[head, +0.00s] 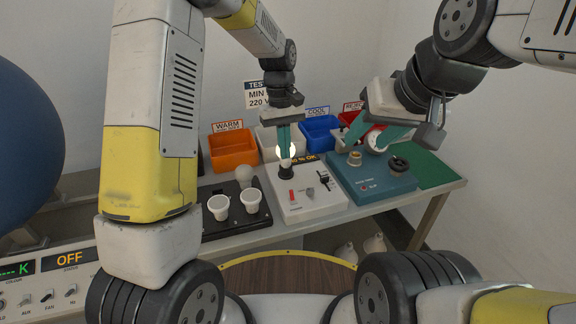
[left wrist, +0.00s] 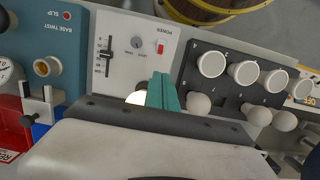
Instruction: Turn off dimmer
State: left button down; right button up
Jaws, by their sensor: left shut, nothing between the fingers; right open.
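The white test box (head: 310,207) stands mid-bench with a glowing bulb (head: 284,153) in its dark socket (head: 286,171). On its top are a dimmer slider (head: 324,181), a small grey knob (head: 310,192) and a red power switch (head: 292,197). The left wrist view shows the slider handle (left wrist: 107,54) about midway along its slot, and the power switch (left wrist: 160,47). My left gripper (head: 285,147) is shut and empty, its teal fingers right by the bulb; I cannot tell whether they touch. My right gripper (head: 376,143) is open above the teal base-twist box (head: 375,187).
Orange (head: 233,150), white, blue (head: 320,131) and red bins line the back. A green mat (head: 433,172) is clear at right.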

aim_at(288, 181)
pick_arm(q)
jog(key=shift+w+d+f, duration=0.1)
jog(key=shift+d+f, duration=0.1)
jog(key=shift+f, duration=0.15)
jog(key=f, duration=0.3)
jog(key=s+f, duration=0.1)
jog(key=f, duration=0.6)
jog(key=shift+s+d, duration=0.25)
jog(key=shift+s, duration=0.15)
